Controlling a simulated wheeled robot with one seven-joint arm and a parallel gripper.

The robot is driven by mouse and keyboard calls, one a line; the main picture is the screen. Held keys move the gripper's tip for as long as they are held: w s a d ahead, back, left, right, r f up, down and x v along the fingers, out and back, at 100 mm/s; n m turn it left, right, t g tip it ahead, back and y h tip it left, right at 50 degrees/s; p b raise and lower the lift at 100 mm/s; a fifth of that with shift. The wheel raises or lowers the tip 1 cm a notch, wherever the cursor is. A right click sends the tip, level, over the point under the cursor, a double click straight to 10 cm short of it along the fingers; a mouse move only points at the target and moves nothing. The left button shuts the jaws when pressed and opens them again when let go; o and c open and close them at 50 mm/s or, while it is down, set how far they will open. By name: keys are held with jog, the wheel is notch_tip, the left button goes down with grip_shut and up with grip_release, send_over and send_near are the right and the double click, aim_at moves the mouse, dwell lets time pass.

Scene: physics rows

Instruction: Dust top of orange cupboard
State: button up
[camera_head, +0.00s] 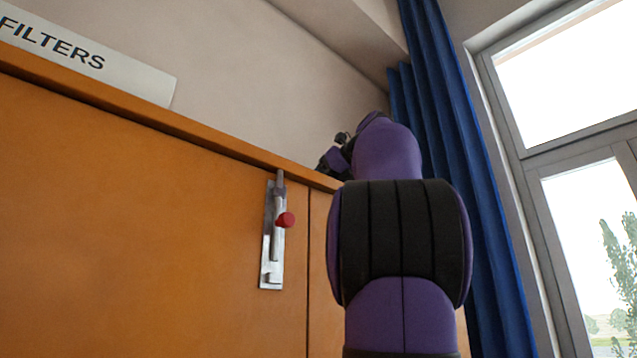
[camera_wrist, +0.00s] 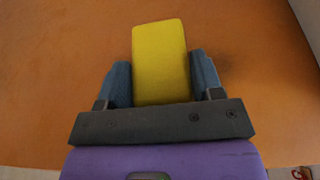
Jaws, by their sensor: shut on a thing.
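The orange cupboard (camera_head: 130,190) fills the left of the head view, seen from below its top edge. Its top surface (camera_wrist: 75,70) fills most of the wrist view. My gripper (camera_wrist: 161,80) is shut on a yellow block-shaped duster (camera_wrist: 160,50), held between its two blue-grey fingers. The duster is over the cupboard top; I cannot tell whether it touches it. In the head view my arm reaches up to the top edge at the right, and the fingers and duster are hidden there.
A white sign reading "FILTERS" (camera_head: 80,50) stands on the cupboard top at the left. A metal latch with a red knob (camera_head: 272,240) is on the cupboard front. A blue curtain (camera_head: 450,120) hangs beside the window (camera_head: 560,80) at the right. The wall is behind the cupboard.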

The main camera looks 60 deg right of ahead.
jog(key=shift+s+d, duration=0.5)
jog(key=shift+d, duration=1.05)
jog(key=shift+s+d, duration=0.45)
jog(key=shift+d, duration=1.05)
jog(key=shift+s+d, duration=0.5)
jog(key=shift+d, duration=1.05)
jog(key=shift+w+a, duration=0.2)
jog(key=shift+a, duration=0.5)
jog(key=shift+w+a, duration=0.25)
jog(key=shift+a, duration=0.45)
jog(key=shift+w+a, duration=0.2)
jog(key=shift+a, duration=0.5)
jog(key=shift+w+a+f, duration=0.1)
jog(key=shift+w+a, duration=0.15)
jog(key=shift+a, duration=0.45)
jog(key=shift+w+a+f, duration=0.1)
jog(key=shift+w+a, duration=0.1)
jog(key=shift+a, duration=0.5)
jog(key=shift+w+a+f, duration=0.1)
jog(key=shift+w+a, duration=0.15)
jog(key=shift+a, duration=0.45)
jog(key=shift+w+a+r, duration=0.1)
jog(key=shift+w+a, duration=0.15)
jog(key=shift+a, duration=0.45)
jog(key=shift+w+a, duration=0.2)
jog(key=shift+a, duration=0.45)
jog(key=shift+w+a+r, duration=0.1)
jog(key=shift+w+a, duration=0.15)
jog(key=shift+a, duration=0.45)
jog(key=shift+a, duration=0.1)
